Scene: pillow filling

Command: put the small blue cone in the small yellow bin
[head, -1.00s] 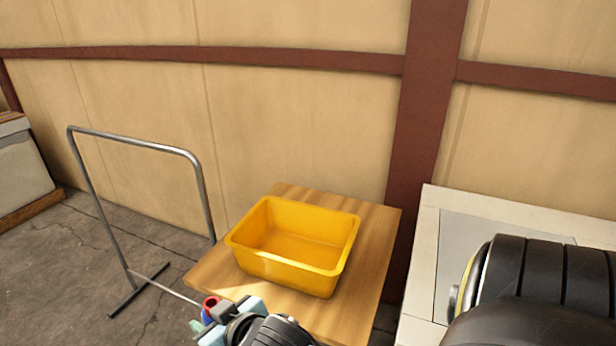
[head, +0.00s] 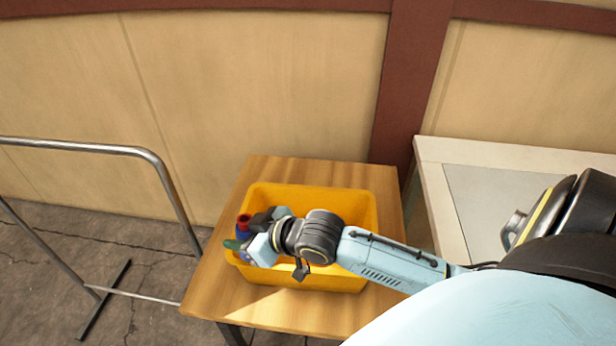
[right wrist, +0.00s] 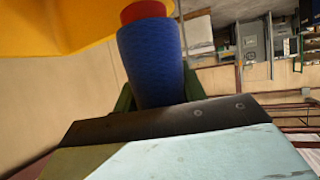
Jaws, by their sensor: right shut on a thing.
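The small blue cone (right wrist: 152,62), a blue yarn-like spool with a red top, is between the fingers of my right gripper (head: 247,243). In the head view the cone (head: 243,229) shows at the left edge of the yellow bin, its red end up. The gripper is shut on it. The yellow bin (head: 345,200) stands on the wooden table, and my right arm lies across it, hiding much of its inside. In the right wrist view the bin (right wrist: 50,25) fills the upper left. I cannot tell whether the cone is inside the rim or just over it. My left gripper is not in view.
The wooden table (head: 217,285) has bare room to the left and front of the bin. A metal rail frame (head: 165,175) stands on the floor at left. A pale-framed grey table (head: 435,180) stands at right, and a wall is behind.

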